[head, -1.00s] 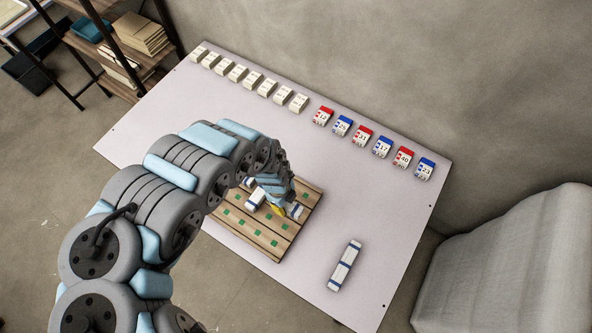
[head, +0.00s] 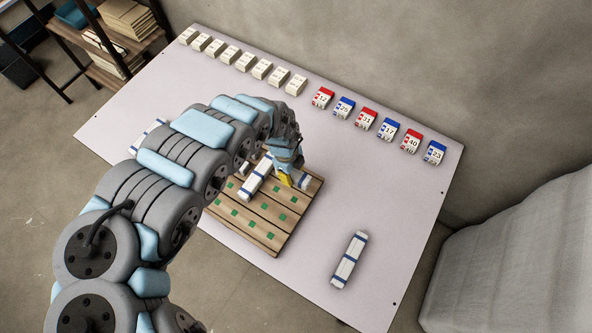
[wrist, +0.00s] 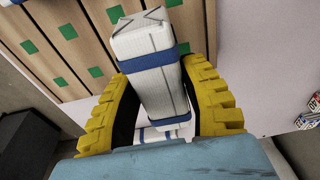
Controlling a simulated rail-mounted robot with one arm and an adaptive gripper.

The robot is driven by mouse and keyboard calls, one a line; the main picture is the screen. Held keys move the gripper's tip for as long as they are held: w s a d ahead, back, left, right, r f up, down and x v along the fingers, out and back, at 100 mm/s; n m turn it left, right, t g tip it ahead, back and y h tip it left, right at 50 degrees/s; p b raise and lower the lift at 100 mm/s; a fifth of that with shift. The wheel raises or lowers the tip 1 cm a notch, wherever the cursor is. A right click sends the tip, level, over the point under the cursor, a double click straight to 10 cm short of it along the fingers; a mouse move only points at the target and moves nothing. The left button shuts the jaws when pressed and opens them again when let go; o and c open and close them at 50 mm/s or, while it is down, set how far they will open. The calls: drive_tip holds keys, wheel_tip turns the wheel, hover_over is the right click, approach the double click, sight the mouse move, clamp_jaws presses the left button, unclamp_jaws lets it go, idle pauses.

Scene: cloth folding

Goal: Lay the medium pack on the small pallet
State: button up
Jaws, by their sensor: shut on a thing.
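My gripper (head: 287,177) is over the back right part of the small wooden pallet (head: 272,238). Its yellow fingers (wrist: 160,92) are shut on a white pack with blue bands (wrist: 150,60), one finger on each side. In the head view an end of this held pack (head: 303,178) shows to the right of the fingers; the arm hides the rest. Whether it touches the pallet I cannot tell. Another white pack with blue bands (head: 257,180) lies on the pallet, left of my gripper. The pallet's slats with green squares (wrist: 62,22) show in the wrist view.
A white pack with blue bands (head: 349,260) lies on the table right of the pallet. Another pack (head: 150,130) is partly hidden behind my arm at left. White blocks (head: 262,68) and red and blue numbered blocks (head: 366,119) line the back edge. The right side is mostly clear.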

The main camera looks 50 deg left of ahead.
sight(296, 171)
drive_tip(key=shift+w+a+f+b, duration=0.2)
drive_tip(key=shift+w+f+b, duration=0.15)
drive_tip(key=shift+w+f, duration=0.25)
drive_tip(key=shift+w+a+f+b, duration=0.2)
drive_tip(key=shift+w+f+b, duration=0.1)
drive_tip(key=shift+w+f, duration=0.2)
drive_tip(key=shift+w+a+f+b, duration=0.1)
drive_tip(key=shift+w+f+b, duration=0.1)
drive_tip(key=shift+f, duration=0.2)
drive_tip(key=shift+w+a+f+b, duration=0.1)
drive_tip(key=shift+w+f+b, duration=0.05)
drive_tip(key=shift+f, duration=0.25)
drive_tip(key=shift+a+f+b, duration=0.1)
drive_tip(key=shift+f+b, duration=0.3)
drive_tip(key=shift+f, duration=1)
drive_tip(key=shift+f, duration=0.1)
drive_tip(key=o, duration=1.1)
drive_tip(key=shift+o, duration=0.2)
wheel_tip(296, 171, up, 12)
drive_tip(key=a+p, duration=0.1)
drive_tip(key=p, duration=0.2)
drive_tip(key=shift+s+a, duration=0.2)
drive_tip(key=shift+a, duration=0.2)
